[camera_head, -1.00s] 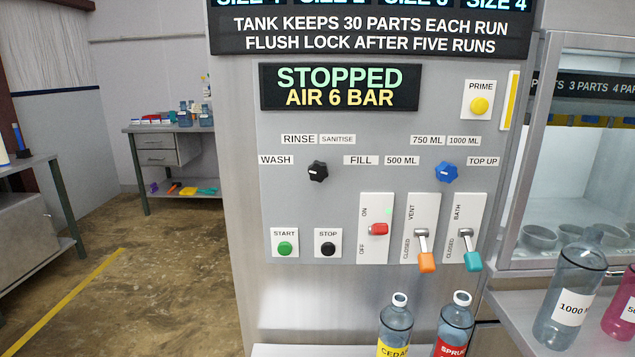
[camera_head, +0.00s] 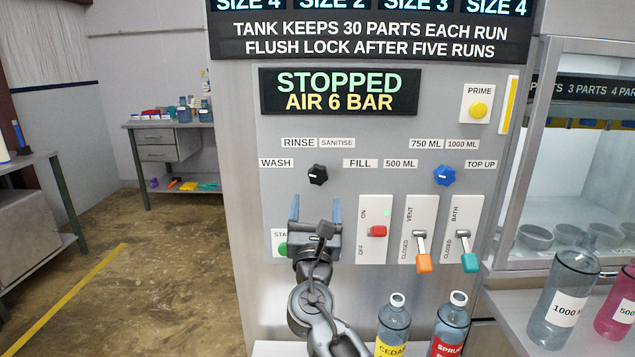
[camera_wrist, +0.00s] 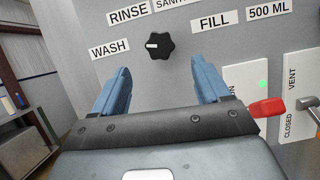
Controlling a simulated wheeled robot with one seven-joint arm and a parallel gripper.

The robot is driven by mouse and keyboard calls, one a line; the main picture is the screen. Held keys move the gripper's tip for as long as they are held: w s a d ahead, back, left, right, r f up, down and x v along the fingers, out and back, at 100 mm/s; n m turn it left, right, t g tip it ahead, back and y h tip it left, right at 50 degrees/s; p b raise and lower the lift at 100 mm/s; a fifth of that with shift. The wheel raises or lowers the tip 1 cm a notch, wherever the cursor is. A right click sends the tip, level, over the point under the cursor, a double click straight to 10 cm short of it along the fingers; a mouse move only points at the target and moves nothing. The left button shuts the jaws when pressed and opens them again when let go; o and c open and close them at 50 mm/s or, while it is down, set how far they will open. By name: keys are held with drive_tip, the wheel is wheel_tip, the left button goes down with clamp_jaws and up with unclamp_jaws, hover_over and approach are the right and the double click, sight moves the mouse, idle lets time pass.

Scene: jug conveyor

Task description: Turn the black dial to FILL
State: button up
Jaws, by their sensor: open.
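The black dial (camera_head: 317,175) is a lobed knob on the grey panel, with the labels WASH, RINSE, SANITISE and FILL (camera_head: 360,163) around it. In the wrist view the dial (camera_wrist: 159,46) shows a white mark on its left side, toward the WASH label (camera_wrist: 109,48). The FILL label (camera_wrist: 214,20) is to its right. My gripper (camera_head: 315,203) is open and empty, just below the dial in the head view. In the wrist view its blue fingers (camera_wrist: 158,76) stand apart, with the dial beyond and between them. The fingers do not appear to touch it.
A red switch (camera_head: 377,231) is right of my gripper, with orange (camera_head: 424,263) and teal (camera_head: 470,262) levers further right. The blue dial (camera_head: 444,176) is up to the right. My gripper partly covers the START and STOP buttons. Bottles (camera_head: 393,322) stand below.

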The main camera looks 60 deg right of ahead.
sight(318, 179)
drive_tip(key=p+x, duration=0.2)
drive_tip(key=x, duration=0.5)
drive_tip(key=shift+w+d+r, duration=0.15)
drive_tip(key=shift+d, duration=0.15)
drive_tip(key=c, duration=1)
